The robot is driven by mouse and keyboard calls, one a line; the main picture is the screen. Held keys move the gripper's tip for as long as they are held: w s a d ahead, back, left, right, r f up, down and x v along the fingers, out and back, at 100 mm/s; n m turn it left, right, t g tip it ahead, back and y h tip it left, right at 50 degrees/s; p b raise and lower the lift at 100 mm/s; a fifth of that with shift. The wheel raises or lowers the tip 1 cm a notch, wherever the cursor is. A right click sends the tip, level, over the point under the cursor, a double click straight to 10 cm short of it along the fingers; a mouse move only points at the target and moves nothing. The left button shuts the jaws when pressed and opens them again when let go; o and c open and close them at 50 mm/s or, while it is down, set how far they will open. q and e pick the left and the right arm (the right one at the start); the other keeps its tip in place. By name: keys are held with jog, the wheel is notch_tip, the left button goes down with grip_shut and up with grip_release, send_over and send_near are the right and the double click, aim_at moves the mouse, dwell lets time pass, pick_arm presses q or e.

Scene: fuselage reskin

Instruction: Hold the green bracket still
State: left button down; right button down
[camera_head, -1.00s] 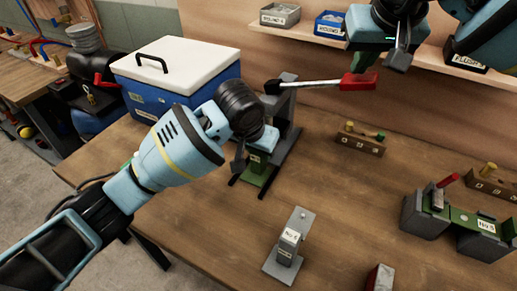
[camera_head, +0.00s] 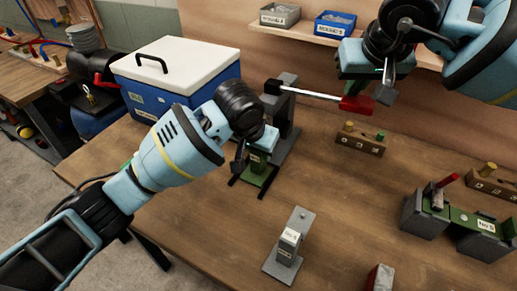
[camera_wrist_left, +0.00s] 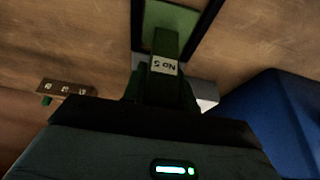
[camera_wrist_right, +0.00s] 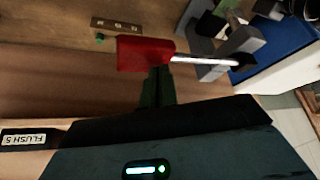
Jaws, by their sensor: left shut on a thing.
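The green bracket (camera_head: 260,175), labelled NO 5, stands at the foot of the grey lever press (camera_head: 289,125). My left gripper (camera_head: 258,145) is shut on its upright part, and the left wrist view shows the bracket (camera_wrist_left: 165,45) between the fingers. The lever ends in a red handle (camera_head: 357,105). My right gripper (camera_head: 366,92) is above the handle; in the right wrist view its narrow dark green fingers (camera_wrist_right: 156,85) look closed together, with tips at the red handle (camera_wrist_right: 145,53). Whether they touch it is not clear.
A blue cooler (camera_head: 180,82) stands close behind my left gripper. A grey stand (camera_head: 290,245) is at the front. Wooden blocks with pegs (camera_head: 361,139) and a grey-green fixture (camera_head: 460,220) are to the right. The table middle is clear.

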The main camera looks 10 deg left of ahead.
notch_tip(320, 180, up, 12)
dwell(0.9)
dwell(0.5)
pick_arm(q)
jog(key=c, duration=1)
grip_release()
jog(key=v, duration=1.2)
